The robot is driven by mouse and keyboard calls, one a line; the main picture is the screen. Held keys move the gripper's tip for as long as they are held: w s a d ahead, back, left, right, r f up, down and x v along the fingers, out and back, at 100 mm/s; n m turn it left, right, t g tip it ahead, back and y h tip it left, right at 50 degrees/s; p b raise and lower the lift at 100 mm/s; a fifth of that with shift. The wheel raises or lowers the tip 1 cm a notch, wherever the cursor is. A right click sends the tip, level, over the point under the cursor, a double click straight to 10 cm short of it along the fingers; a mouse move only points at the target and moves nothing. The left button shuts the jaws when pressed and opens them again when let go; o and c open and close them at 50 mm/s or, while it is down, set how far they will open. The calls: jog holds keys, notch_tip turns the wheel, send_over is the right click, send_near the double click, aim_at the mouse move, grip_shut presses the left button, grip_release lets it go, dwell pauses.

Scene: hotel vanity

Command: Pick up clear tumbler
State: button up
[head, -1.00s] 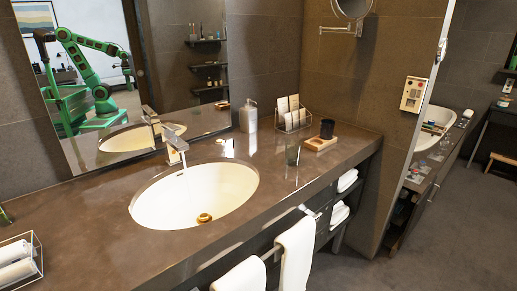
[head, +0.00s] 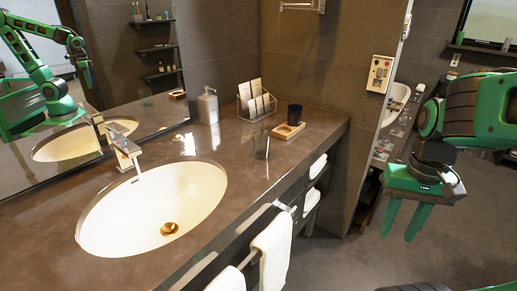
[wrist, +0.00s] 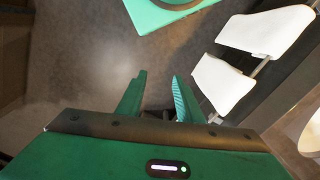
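The clear tumbler (head: 261,147) stands upright on the dark vanity counter (head: 217,152), right of the sink and near the front edge. It is see-through and hard to make out against the counter. My green gripper (head: 404,219) hangs at the right of the head view, out past the counter's front edge, well apart from the tumbler. Its two fingers point down, spread apart with nothing between them. In the wrist view my gripper (wrist: 158,95) is also open and empty, above the floor. The tumbler does not show there.
A dark cup (head: 294,114) on a wooden tray (head: 288,131), a wire card holder (head: 256,102) and a soap dispenser (head: 208,106) stand behind the tumbler. The faucet (head: 123,149) and sink (head: 150,210) lie left. Towels (head: 273,247) hang below the counter front.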

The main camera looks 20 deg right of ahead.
jog(key=o, duration=0.5)
jog(key=shift+s+r, duration=0.15)
jog(key=shift+s, duration=0.1)
jog(key=shift+o, duration=1.4)
jog(key=shift+w+d+t, duration=0.15)
jog(key=shift+w+t, duration=0.15)
jog(key=n+t+y, duration=0.3)
jog(key=n+t, duration=0.6)
jog(key=t, duration=0.4)
send_near(266, 147)
jog(key=x, duration=0.3)
jog(key=shift+d+f, duration=0.1)
jog(key=shift+f, duration=0.15)
jog(key=x, duration=0.5)
jog(key=shift+w, duration=0.25)
jog(key=shift+a+x, duration=0.1)
jog(key=shift+x, duration=1.2)
jog(key=shift+a+x, duration=0.15)
jog(key=shift+x, duration=1.15)
